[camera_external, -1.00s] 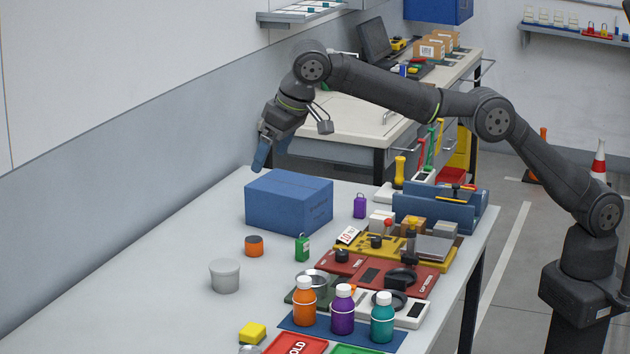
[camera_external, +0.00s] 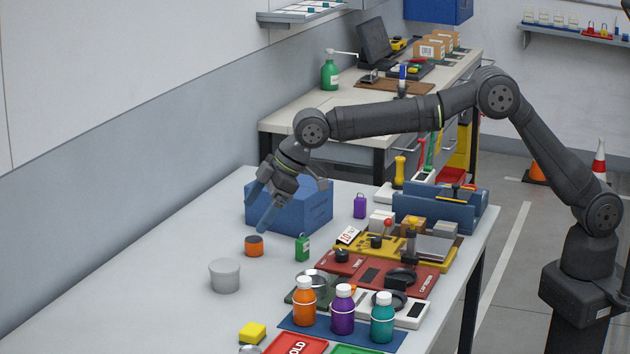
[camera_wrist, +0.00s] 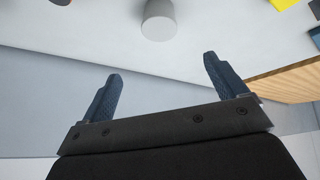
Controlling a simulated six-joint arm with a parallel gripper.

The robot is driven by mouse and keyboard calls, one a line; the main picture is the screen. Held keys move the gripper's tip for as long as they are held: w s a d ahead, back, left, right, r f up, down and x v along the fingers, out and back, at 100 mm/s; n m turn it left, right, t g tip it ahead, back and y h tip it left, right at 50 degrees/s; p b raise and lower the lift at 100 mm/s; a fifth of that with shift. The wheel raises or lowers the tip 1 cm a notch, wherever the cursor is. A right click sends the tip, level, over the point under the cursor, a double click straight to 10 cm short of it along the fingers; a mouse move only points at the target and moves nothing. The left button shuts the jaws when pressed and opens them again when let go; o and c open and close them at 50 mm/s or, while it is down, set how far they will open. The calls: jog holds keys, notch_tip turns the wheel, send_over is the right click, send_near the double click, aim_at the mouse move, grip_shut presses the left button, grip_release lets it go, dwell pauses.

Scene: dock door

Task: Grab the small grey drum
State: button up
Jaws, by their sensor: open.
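The small grey drum (camera_external: 225,276) stands upright on the pale table, left of the green padlock-shaped tag. It also shows in the wrist view (camera_wrist: 158,20) at the top middle, beyond the fingertips. My gripper (camera_external: 258,213) is open and empty, with its two blue fingers apart. In the external view it overlaps the front of the blue box, above the table and up and to the right of the drum. In the wrist view the gripper (camera_wrist: 162,66) has the drum ahead of its opening, not between the fingers.
An orange and dark round piece (camera_external: 254,246) and the green tag (camera_external: 303,247) lie between the blue box (camera_external: 308,206) and the drum. A yellow block (camera_external: 252,333) and several capped bottles stand nearer the front. The table left of the drum is clear.

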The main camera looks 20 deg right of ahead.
send_near(225, 265)
jog(key=x, duration=0.5)
jog(key=shift+a, duration=0.35)
jog(key=f, duration=0.1)
jog(key=a+f, duration=0.1)
jog(key=f, duration=0.1)
jog(key=shift+w+f, duration=0.2)
jog(key=shift+f, duration=0.05)
jog(key=shift+x, duration=0.9)
jog(key=c, duration=1.1)
jog(key=shift+c, duration=0.2)
jog(key=shift+r, duration=0.2)
